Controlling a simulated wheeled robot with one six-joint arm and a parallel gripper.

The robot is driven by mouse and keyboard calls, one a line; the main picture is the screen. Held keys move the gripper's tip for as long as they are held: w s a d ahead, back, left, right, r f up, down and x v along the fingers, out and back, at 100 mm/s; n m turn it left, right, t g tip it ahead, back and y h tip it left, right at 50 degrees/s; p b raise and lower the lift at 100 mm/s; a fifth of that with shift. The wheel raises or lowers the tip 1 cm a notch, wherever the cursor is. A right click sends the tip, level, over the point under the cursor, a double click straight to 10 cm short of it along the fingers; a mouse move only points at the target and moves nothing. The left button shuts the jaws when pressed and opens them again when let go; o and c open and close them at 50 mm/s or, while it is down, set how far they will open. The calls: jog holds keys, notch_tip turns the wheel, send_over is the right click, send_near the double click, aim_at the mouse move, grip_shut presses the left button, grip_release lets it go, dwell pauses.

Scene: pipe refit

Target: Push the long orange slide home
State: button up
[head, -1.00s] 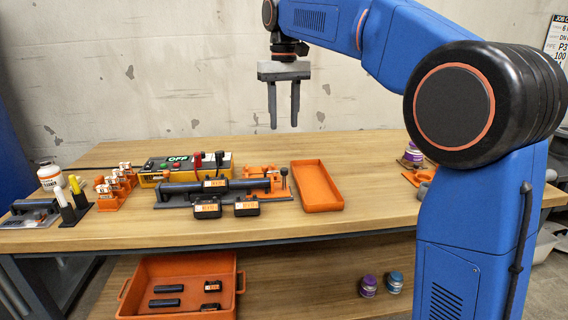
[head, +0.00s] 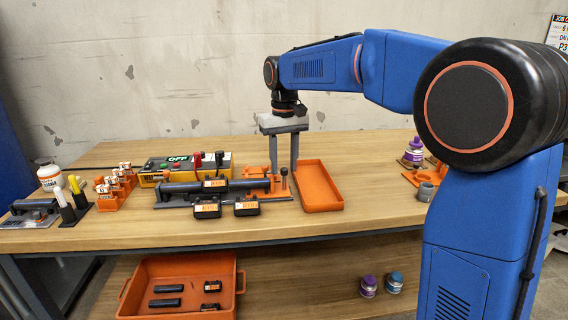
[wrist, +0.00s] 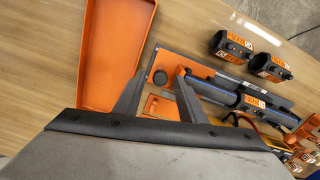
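My gripper (head: 283,168) is open and empty, pointing down above the right end of the pipe fixture; its two fingers also show in the wrist view (wrist: 157,98). An orange slide piece (wrist: 172,84) with a round dark knob (wrist: 160,77) sits at the end of the fixture, just beyond the fingertips in the wrist view. In the head view the orange piece (head: 276,186) and knob are partly covered by the fingers. A dark pipe (head: 235,184) lies along the fixture. I cannot tell whether the fingers touch anything.
An open orange tray (head: 318,187) lies close to the gripper's right. Two black labelled blocks (head: 246,206) (head: 207,208) sit in front of the fixture. A control box reading OFF (head: 177,167) stands behind. The table's front right is clear.

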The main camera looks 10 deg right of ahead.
jog(key=shift+c, duration=0.6)
grip_shut()
jog(key=a, duration=0.7)
jog(key=shift+w+a, duration=0.15)
jog(key=shift+a, duration=0.15)
jog(key=shift+o, duration=0.6)
grip_release()
jog(key=shift+r, duration=0.1)
notch_tip(320, 180, up, 17)
